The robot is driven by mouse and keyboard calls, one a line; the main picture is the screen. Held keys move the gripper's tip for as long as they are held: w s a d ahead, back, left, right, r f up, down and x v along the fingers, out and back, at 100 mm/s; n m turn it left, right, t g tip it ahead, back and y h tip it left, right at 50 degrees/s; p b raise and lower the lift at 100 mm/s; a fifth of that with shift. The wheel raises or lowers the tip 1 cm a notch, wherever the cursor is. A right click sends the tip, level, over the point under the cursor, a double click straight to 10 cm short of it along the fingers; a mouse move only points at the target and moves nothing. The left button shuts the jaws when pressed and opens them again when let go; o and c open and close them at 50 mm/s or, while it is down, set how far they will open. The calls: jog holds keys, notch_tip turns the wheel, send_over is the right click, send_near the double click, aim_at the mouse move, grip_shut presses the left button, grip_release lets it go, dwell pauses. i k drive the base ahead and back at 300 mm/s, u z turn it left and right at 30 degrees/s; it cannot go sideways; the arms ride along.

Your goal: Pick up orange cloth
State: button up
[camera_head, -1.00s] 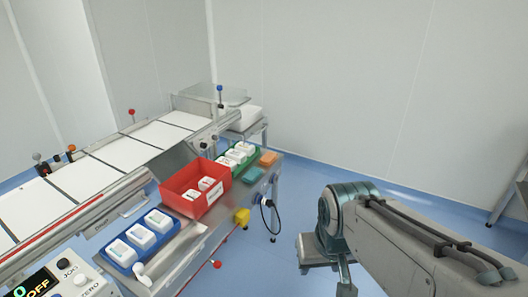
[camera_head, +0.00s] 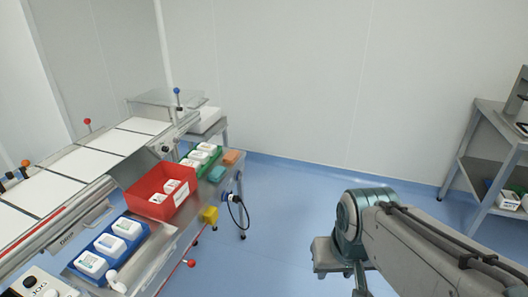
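The orange cloth (camera_head: 232,157) is a small folded pad. It lies flat at the far right end of the steel work shelf beside the conveyor. A teal cloth (camera_head: 216,174) lies just nearer than it, and a green tray (camera_head: 187,162) stands to its left. My gripper (camera_head: 326,252) appears to be the grey part at the end of my arm, low over the floor. It is well to the right of the orange cloth and nearer to me, apart from the shelf. Its fingers cannot be made out from this side.
A red bin (camera_head: 147,186) with white packs and a blue tray (camera_head: 104,234) stand nearer on the shelf. A yellow block (camera_head: 209,214) and a hanging black cable (camera_head: 246,214) are at the shelf's side. A metal rack (camera_head: 482,150) stands at right. Floor between is clear.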

aim_at(230, 157)
jog(key=u, duration=0.1)
jog(key=k, duration=0.15)
jog(key=z, duration=0.7)
jog(key=i, duration=1.45)
jog(key=u, duration=0.95)
jog(key=i, duration=1.15)
jog(key=u, duration=1.35)
jog(key=i, duration=0.55)
jog(key=u, duration=0.4)
